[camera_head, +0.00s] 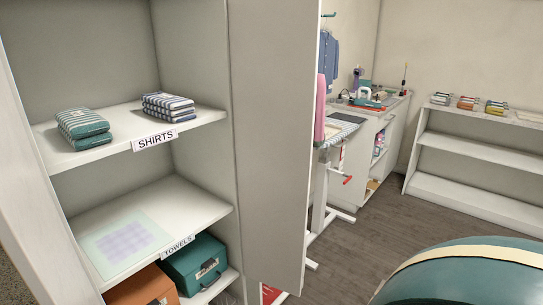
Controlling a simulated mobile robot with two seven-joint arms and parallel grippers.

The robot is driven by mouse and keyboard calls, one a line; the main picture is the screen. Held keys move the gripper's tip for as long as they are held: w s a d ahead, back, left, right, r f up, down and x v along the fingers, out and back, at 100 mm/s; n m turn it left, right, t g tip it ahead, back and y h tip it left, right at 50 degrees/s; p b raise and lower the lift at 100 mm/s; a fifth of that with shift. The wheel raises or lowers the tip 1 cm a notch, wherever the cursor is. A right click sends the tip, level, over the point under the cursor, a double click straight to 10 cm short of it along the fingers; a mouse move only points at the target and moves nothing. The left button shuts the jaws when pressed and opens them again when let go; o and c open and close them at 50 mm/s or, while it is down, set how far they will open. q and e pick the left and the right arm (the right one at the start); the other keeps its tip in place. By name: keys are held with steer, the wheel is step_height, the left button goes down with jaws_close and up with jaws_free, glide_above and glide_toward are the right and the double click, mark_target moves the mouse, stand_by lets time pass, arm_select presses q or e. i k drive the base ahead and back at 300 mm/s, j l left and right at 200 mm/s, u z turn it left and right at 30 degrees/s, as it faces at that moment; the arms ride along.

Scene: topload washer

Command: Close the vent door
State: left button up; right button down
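No door marked as a vent door can be made out. A tall plain panel (268,130) stands upright at the right side of an open shelf cabinet (190,65); I cannot tell whether it is a door or a fixed side. Neither of my grippers shows in the head view.
Folded clothes (83,127) lie on the shelf labelled SHIRTS; boxes (195,262) stand under the TOWELS shelf. A rounded teal thing (470,275) with a cream band fills the lower right. A counter (385,105) and low shelf (470,150) stand behind. Bare floor (375,225) lies between.

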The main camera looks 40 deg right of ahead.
mark_target(274, 44)
steer(key=i+l+u, duration=0.2)
steer(key=l, duration=0.6)
steer(key=k+l+u, duration=0.2)
steer(key=l, duration=0.6)
steer(key=l+u, duration=0.25)
steer(key=l, duration=0.6)
steer(key=l+u, duration=0.2)
steer(key=l, duration=0.6)
steer(key=i+l+u, duration=0.2)
steer(key=l, duration=0.3)
steer(key=k+l+u, duration=0.2)
steer(key=l, duration=0.3)
steer(key=i, duration=0.1)
